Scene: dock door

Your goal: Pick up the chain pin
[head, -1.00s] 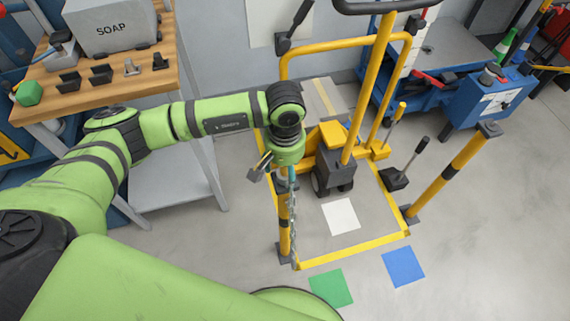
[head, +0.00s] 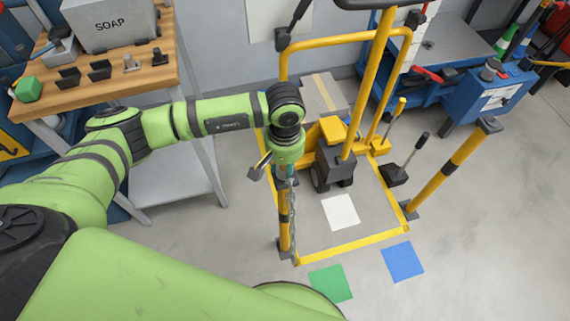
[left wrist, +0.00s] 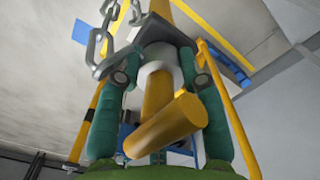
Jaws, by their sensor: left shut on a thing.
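The chain pin (left wrist: 165,125) shows in the left wrist view as a yellow rod with a thick yellow crosspiece. A pale grey collar (left wrist: 158,58) surrounds its far part. The teal fingers of my left gripper (left wrist: 160,105) stand on both sides of the pin, shut on it. A grey chain (left wrist: 105,35) hangs close to the left finger. In the head view my left gripper (head: 285,174) points down at the top of the left yellow post (head: 284,232), and the chain hangs along that post. The wrist hides the pin there. My right gripper is out of view.
A yellow-framed hand truck (head: 335,165) stands just right of the gripper. A second yellow post (head: 452,170) stands further right. A wooden workbench (head: 110,80) is at the left, a blue cart (head: 485,105) at the back right.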

